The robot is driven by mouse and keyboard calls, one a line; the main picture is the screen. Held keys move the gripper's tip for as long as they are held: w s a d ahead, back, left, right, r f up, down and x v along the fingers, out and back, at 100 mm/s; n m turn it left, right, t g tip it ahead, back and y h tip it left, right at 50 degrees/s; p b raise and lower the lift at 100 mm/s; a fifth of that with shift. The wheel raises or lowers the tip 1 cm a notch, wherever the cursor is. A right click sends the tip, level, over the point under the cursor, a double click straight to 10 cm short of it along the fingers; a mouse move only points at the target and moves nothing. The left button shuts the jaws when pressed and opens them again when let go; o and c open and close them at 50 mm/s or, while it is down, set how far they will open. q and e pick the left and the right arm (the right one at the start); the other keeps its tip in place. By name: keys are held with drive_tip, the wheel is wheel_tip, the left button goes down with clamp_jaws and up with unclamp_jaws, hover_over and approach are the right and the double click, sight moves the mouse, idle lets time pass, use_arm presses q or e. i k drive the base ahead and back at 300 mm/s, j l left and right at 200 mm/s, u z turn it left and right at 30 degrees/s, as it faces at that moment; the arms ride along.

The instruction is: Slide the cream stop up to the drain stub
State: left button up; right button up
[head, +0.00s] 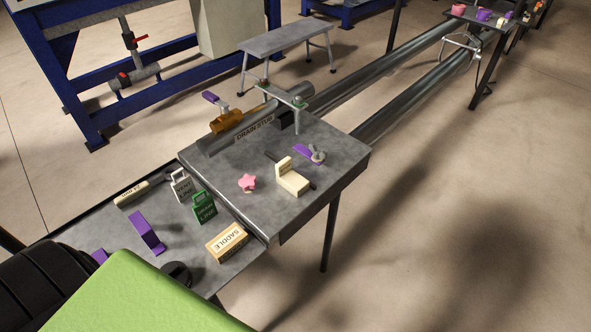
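The cream stop (291,180) is an L-shaped block with an upright back. It sits on a dark rail (275,156) on the raised grey tabletop, toward its front right. The drain stub (255,131) is a grey metal pipe with a lettered label, lying along the table's back left side. An orange-brown fitting (226,121) with a purple handle is on the pipe. A clear stretch of tabletop separates the stop from the stub. Neither of my grippers shows in the head view.
A pink star knob (247,183) and a purple piece (303,153) with a grey knob flank the stop. The lower shelf holds a SADDLE block (227,243), a green tag (204,207), a grey tag (182,186) and a purple block (147,232). Long pipes (385,75) run behind.

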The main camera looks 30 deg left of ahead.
sight(297, 185)
drive_tip(key=k+l+u, duration=0.1)
drive_tip(key=l+u, duration=0.25)
drive_tip(key=k+l+u, duration=0.15)
drive_tip(key=u, duration=0.2)
